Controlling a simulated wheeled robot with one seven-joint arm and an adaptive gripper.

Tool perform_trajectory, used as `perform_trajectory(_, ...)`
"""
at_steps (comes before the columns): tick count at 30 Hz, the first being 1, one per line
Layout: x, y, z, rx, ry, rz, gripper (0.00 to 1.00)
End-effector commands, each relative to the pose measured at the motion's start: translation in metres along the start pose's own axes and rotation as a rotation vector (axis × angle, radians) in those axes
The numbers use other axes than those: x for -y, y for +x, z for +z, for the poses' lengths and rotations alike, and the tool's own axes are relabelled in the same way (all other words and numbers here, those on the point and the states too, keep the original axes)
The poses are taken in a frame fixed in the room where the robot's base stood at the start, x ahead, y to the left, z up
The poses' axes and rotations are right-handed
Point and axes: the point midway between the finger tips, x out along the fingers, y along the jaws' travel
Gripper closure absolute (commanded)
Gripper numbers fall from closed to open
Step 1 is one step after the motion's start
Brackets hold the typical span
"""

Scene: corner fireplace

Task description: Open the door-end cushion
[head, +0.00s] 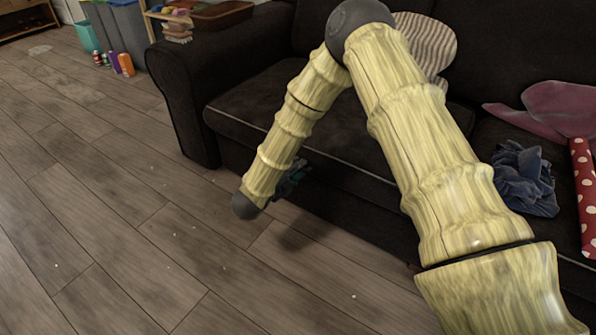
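A dark sofa (190,75) fills the back and right of the head view. Its left seat cushion (258,95) lies flat behind my arm, with a piped front edge. A striped cushion (428,42) leans on the backrest, partly behind my arm. No door is in view, so I cannot tell which cushion is the door-end one. My gripper (292,178) shows only as a small dark and teal part behind my forearm, in front of the sofa's lower front. Its fingers are hidden, and I cannot tell whether it touches the sofa.
A crumpled blue cloth (525,178), a pink cloth (560,105) and a red polka-dot roll (583,195) are on the sofa's right. Bottles (125,64) and bins (130,30) stand at the back left. A tray (222,14) is behind the sofa arm. The wooden floor (90,200) at left is mostly clear.

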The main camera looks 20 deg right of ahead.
Motion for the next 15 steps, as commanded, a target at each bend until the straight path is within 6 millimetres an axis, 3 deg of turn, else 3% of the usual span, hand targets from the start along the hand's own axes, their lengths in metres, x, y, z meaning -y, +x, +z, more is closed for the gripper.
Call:
perform_trajectory(6,-0.001,0.015,-0.001,-0.001,-0.002,0.001,0.68)
perform_trajectory(15,0.0,0.017,-0.001,0.0,-0.002,0.001,0.68)
